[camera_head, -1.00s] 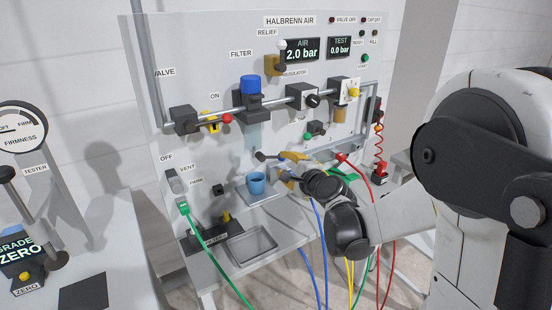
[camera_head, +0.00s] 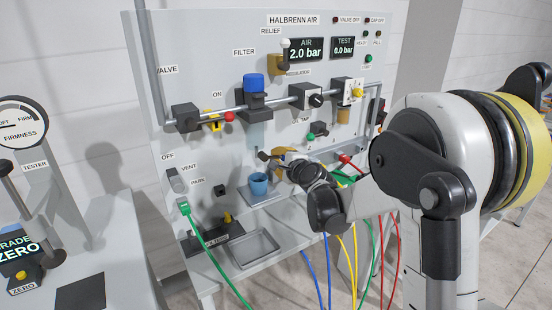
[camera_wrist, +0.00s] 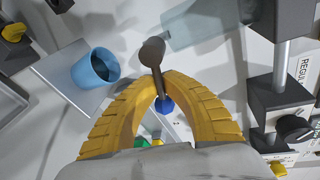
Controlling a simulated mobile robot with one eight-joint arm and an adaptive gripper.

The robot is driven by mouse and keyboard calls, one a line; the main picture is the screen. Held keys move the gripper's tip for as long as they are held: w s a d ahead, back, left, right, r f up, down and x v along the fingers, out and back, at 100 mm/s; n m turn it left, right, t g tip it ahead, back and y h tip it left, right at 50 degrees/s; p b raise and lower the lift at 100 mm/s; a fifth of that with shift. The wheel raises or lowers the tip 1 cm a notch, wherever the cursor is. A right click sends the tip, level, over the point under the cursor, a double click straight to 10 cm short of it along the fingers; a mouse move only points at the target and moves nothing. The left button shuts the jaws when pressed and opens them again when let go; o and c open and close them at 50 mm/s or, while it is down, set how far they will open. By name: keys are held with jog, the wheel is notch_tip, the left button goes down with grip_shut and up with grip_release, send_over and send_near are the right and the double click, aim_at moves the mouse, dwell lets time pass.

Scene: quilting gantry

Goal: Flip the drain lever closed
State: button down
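The drain lever (camera_wrist: 153,55), dark with a rounded end, hangs below the filter's clear bowl (camera_wrist: 203,22) in the wrist view. In the head view the lever (camera_head: 263,155) shows its dark end just left of my fingers. My gripper (camera_wrist: 160,80) has yellow ribbed fingers that arch together, with their tips on either side of the lever's stem. The fingers look shut on the stem, though the exact contact is hard to make out. In the head view my gripper (camera_head: 283,153) reaches in from the right; its far side is hidden.
A blue cup (camera_wrist: 95,68) stands on a small shelf (camera_wrist: 70,80) left of my gripper. A regulator block with a black knob (camera_wrist: 292,128) is close on the right. Coloured hoses (camera_head: 350,260) hang below my arm. A metal tray (camera_head: 252,246) sits lower on the bench.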

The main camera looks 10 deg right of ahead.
jog(key=shift+d+r+n+t+h, duration=0.15)
jog(key=shift+r+n, duration=0.2)
jog(key=shift+n, duration=0.35)
jog(key=shift+a+r+n+t+h, duration=0.15)
jog(key=shift+r+n, duration=0.15)
jog(key=shift+n, duration=0.4)
jog(key=shift+d, duration=0.1)
jog(key=c, duration=1.5)
grip_release()
jog(key=shift+c, duration=0.2)
jog(key=v, duration=1.2)
